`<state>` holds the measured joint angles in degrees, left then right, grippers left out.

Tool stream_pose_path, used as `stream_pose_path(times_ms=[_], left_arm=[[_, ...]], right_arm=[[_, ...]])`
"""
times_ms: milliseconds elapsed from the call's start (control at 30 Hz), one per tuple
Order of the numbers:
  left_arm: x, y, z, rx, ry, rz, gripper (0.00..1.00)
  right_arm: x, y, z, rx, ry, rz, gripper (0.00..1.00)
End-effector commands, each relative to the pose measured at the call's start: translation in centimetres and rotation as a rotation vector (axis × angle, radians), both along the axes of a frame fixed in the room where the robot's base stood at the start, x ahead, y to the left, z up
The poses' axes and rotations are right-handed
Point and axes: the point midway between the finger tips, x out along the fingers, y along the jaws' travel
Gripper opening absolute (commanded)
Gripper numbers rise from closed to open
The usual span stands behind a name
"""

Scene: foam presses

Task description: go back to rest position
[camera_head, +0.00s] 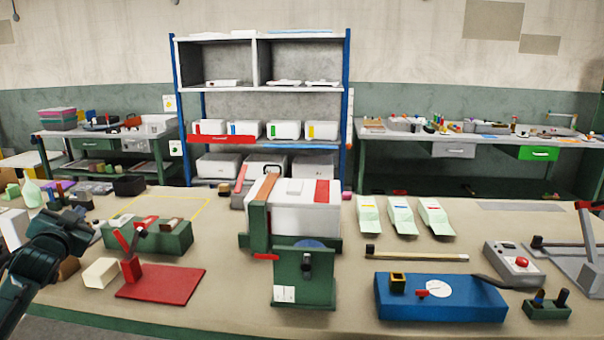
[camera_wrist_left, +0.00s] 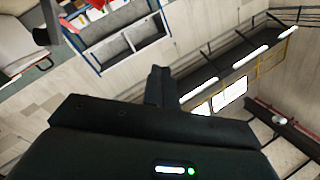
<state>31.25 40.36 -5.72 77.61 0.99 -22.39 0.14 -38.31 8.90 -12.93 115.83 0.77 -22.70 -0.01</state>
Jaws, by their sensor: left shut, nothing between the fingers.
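My left arm comes in at the left edge of the head view. My left gripper (camera_head: 76,212) is raised over the left end of the workbench (camera_head: 235,285), apart from the things there. In the left wrist view its fingers (camera_wrist_left: 158,84) are together and empty, with the shelf and the ceiling lights behind them. My right gripper is in neither view.
Close to my left gripper stand a green block holder (camera_head: 172,240), a cream block (camera_head: 100,272) and a red-based lever press (camera_head: 160,283). A green and white press (camera_head: 300,220) stands mid-bench. A blue fixture (camera_head: 440,298) and a red-button box (camera_head: 515,264) lie right.

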Motion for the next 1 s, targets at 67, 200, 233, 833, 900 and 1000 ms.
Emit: stream_pose_path(times_ms=[67, 200, 233, 833, 900, 1000], left_arm=[[-0.2, -1.6, -2.4, -0.006, 0.035, -0.020, 0.00], [-0.9, -4.6, -6.4, -0.027, 0.081, -0.069, 0.00], [-1.1, -5.3, -7.4, -0.034, 0.094, -0.080, 0.00], [-21.5, -28.5, -31.4, -0.386, 0.454, -0.352, 0.00], [-25.4, -31.2, -32.7, -0.455, 0.496, -0.364, 0.00], [-30.3, -34.1, -33.6, -0.546, 0.545, -0.369, 0.00]], right_arm=[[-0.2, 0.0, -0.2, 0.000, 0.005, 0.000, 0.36], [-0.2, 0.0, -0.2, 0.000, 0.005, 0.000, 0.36], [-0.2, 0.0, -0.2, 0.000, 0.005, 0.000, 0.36], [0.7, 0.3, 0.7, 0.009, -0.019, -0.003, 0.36], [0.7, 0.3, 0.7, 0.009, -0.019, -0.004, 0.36], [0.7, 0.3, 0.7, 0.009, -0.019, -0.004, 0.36]])
